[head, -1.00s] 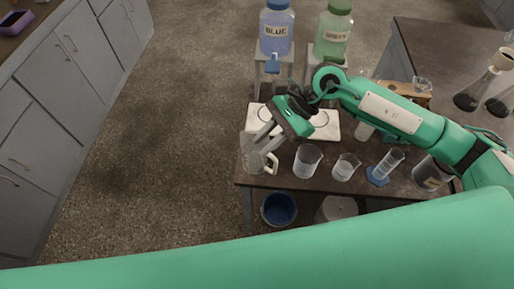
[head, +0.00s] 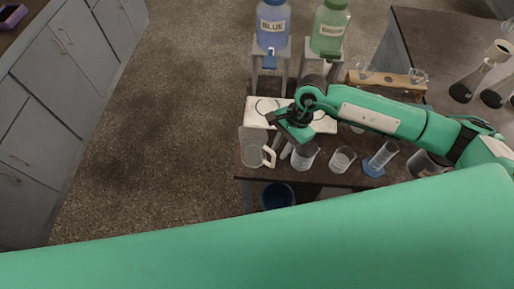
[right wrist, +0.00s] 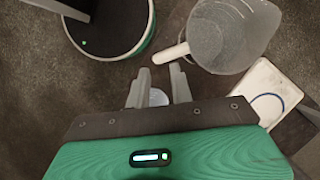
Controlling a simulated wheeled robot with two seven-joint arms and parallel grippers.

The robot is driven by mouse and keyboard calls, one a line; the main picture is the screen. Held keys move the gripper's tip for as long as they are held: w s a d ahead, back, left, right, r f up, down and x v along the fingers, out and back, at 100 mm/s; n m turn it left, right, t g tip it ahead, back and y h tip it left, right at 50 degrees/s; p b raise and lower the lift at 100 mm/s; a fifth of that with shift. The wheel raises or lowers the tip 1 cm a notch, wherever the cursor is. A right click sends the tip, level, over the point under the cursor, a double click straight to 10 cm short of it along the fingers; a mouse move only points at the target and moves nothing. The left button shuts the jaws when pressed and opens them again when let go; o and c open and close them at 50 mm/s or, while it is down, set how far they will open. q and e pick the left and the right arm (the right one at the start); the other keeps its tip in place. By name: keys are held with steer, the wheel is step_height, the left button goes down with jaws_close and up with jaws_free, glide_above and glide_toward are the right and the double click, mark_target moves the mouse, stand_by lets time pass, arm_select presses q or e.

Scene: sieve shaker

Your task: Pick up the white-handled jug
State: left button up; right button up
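The clear jug (head: 251,150) with a white handle stands upright at the table's near left corner. Its handle is on its right side. In the right wrist view the jug (right wrist: 235,35) is at the top right, its white handle (right wrist: 170,53) pointing left, just ahead of my fingertips. My right gripper (head: 277,151) is beside the handle, to the right of the jug. In the right wrist view the gripper (right wrist: 160,71) is open, with a gap between its fingers and nothing held. I cannot tell whether a finger touches the handle. My left gripper is not in view.
A beaker (head: 304,156) stands close to the right of my gripper, with another beaker (head: 342,159) and a measuring cylinder (head: 382,157) farther right. A white plate (head: 258,108) with ringed spots lies behind. Blue (head: 272,25) and green (head: 328,28) bottles stand on raised stands.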

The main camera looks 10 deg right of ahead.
mark_target(275, 157)
steer(key=p+x, duration=0.2)
steer(key=x, duration=0.2)
steer(key=shift+s+a, duration=0.15)
steer(key=shift+a, duration=0.05)
steer(key=shift+a+f, duration=0.1)
steer(key=shift+f, duration=0.2)
jaws_close()
